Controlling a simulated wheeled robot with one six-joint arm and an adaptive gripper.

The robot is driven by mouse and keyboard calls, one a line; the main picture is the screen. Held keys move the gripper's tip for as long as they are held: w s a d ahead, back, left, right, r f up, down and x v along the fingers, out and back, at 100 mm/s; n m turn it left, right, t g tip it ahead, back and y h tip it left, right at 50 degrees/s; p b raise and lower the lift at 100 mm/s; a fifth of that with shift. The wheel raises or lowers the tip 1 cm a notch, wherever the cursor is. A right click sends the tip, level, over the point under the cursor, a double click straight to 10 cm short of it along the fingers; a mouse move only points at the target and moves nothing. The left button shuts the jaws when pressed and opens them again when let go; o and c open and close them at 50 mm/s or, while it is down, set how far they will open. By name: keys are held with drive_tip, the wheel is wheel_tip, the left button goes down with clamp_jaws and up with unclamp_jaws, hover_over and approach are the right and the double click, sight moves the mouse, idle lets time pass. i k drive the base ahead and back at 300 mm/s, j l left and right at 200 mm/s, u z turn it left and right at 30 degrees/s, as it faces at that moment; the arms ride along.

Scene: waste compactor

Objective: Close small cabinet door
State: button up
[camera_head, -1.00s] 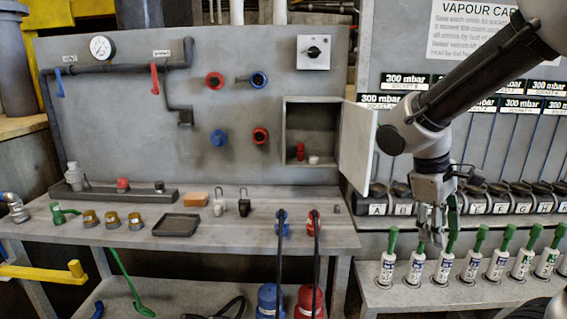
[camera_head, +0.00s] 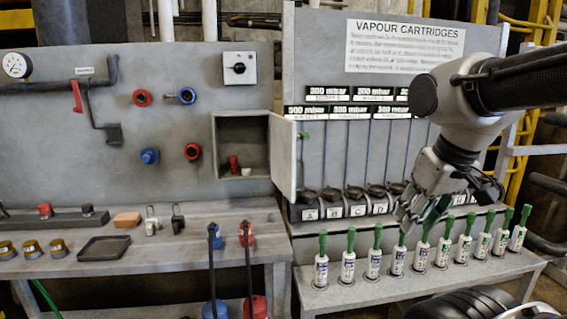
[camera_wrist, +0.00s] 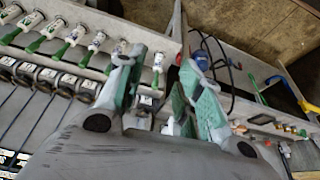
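The small cabinet (camera_head: 220,150) is a grey box on the panel, with a red item (camera_head: 233,164) and a small pale item (camera_head: 246,171) inside. Its light grey door (camera_head: 284,158) is open, swung out to the right from the cabinet's right edge. My gripper (camera_head: 412,212) is well to the right of the door, touching neither door nor cabinet, and points down above the row of green-topped cartridges. In the wrist view my gripper (camera_wrist: 160,68) has its green-padded fingers apart, with nothing held between them. I cannot make out the door in the wrist view.
Several green-topped cartridges (camera_head: 373,258) stand along the right bench, below my gripper. Lettered sockets (camera_head: 333,210) line the panel behind them. The left bench (camera_head: 190,225) holds a black tray (camera_head: 104,248) and small fittings. Blue and red handled tools stand below the cabinet.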

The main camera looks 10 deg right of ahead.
sight(285, 136)
drive_tip(key=k+l+u, duration=0.15)
drive_tip(key=l, duration=0.3)
drive_tip(key=k+l+u, duration=0.15)
drive_tip(key=l, duration=0.3)
drive_tip(key=k+l+u, duration=0.1)
drive_tip(key=l, duration=0.3)
drive_tip(key=k+l+u, duration=0.15)
drive_tip(key=k+l, duration=0.15)
drive_tip(key=k+l+u, duration=0.15)
drive_tip(key=l, duration=0.3)
drive_tip(key=i+l+u, duration=0.2)
drive_tip(key=l, duration=0.4)
drive_tip(key=l+u, duration=0.25)
drive_tip(key=l, duration=0.3)
drive_tip(key=i+l+u, duration=0.1)
drive_tip(key=l, duration=0.25)
drive_tip(key=i+l+u, duration=0.1)
drive_tip(key=i+l, duration=0.2)
